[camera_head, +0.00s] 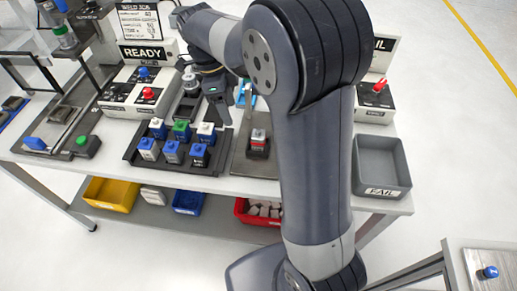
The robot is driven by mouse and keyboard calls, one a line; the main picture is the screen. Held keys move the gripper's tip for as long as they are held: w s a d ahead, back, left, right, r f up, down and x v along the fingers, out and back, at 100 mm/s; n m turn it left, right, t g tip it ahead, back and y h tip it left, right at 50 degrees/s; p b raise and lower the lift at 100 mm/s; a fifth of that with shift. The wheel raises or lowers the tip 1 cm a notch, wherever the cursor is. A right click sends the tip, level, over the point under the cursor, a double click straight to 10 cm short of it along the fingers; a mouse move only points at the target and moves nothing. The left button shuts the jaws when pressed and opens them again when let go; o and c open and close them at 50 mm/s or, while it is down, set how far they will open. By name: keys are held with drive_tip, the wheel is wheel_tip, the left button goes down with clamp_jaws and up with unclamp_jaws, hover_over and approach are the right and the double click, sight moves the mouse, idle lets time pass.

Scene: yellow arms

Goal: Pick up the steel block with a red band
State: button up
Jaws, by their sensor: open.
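The steel block with a red band (259,137) stands upright in a dark holder on a grey metal plate, right of the tray of blocks. My gripper (226,116) is open and points down, a little to the left of the block and apart from it. It hangs near the back edge of the block tray. Nothing shows between its fingers. My large grey arm passes just right of the block and hides the table behind it.
A black tray (128,157) holds several blue, white and green-topped blocks. A grey FAIL bin (401,166) stands at the right. A READY box (119,103) with blue and red buttons is at the back left. Yellow (111,195), blue and red (243,212) bins sit on the lower shelf.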

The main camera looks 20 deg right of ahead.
sight(256, 130)
drive_tip(key=d+f, duration=0.2)
drive_tip(key=f, duration=0.2)
drive_tip(key=s+d+f+m+h, duration=0.1)
drive_tip(key=d+f, duration=0.2)
drive_tip(key=s+d+f+h, duration=0.1)
drive_tip(key=d+f, duration=0.1)
drive_tip(key=f, duration=0.2)
drive_tip(key=shift+s+d+f+m, duration=0.1)
drive_tip(key=shift+d+f+m, duration=0.1)
drive_tip(key=shift+f+m, duration=0.1)
drive_tip(key=shift+c, duration=0.3)
clamp_jaws()
